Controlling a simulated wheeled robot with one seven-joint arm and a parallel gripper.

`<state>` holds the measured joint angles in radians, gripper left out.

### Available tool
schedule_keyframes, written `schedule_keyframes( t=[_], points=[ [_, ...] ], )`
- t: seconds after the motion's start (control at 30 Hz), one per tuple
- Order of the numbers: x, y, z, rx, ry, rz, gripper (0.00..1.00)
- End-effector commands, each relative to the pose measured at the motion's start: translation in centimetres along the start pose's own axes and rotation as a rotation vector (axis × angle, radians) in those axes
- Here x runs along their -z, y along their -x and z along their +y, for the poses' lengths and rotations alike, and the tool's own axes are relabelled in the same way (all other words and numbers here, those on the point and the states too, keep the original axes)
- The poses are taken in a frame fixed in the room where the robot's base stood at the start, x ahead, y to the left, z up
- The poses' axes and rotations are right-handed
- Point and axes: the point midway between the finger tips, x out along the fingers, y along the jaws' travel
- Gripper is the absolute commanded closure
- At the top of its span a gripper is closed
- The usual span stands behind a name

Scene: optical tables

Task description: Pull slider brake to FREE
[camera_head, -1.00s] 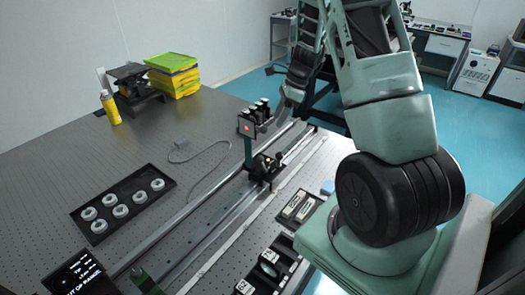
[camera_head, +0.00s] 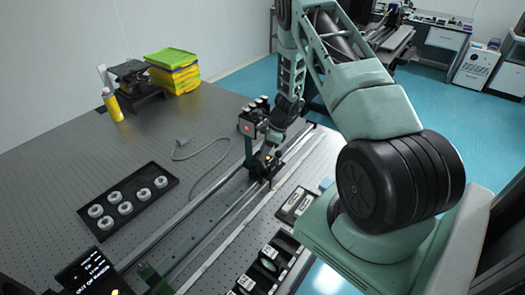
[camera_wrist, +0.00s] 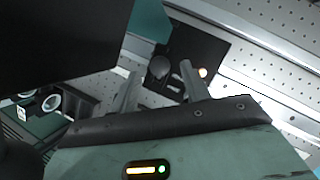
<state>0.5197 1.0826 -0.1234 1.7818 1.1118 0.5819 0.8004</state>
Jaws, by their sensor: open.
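The slider is a black carriage (camera_head: 262,172) on the rail in the head view, with a dark upright post (camera_head: 249,148) and a box with a red light (camera_head: 248,127) above it. In the wrist view the slider's black plate (camera_wrist: 208,48) shows a rounded dark knob (camera_wrist: 160,67), and a small warm light lies beside the right finger. My gripper (camera_wrist: 157,82) is open and empty, its two pale fingers pointing at the plate on either side of the knob. I cannot tell whether they touch it. In the head view my arm's end is close beside the slider, and the fingertips are hard to make out.
Two long rails (camera_head: 185,213) run diagonally across the perforated table (camera_head: 60,160). A black tray (camera_head: 127,203) of white rings lies to the left. A black tray (camera_head: 262,272) with labelled parts lies in front. A display (camera_head: 88,275) stands at the lower left.

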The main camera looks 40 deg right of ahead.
Motion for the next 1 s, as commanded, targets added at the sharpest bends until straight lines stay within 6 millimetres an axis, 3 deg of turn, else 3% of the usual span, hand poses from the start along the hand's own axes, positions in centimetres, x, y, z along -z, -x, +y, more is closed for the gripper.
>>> schedule_keyframes(
  t=[0.2, 0.5, 0.53, 0.67, 0.7, 1.0],
  points=[
    [0.0, -1.7, 0.0, 0.0, 0.0, 0.0, 0.54],
    [0.0, -2.0, 0.0, 0.001, 0.0, 0.0, 0.54],
    [0.0, -1.9, 0.0, 0.001, 0.0, 0.0, 0.56],
    [0.0, -1.9, 0.0, 0.001, 0.0, 0.0, 0.93],
    [0.0, -1.9, 0.0, 0.001, 0.0, 0.0, 0.98],
    [0.2, -2.0, 0.0, 0.008, 0.003, -0.013, 0.98]
  ],
)
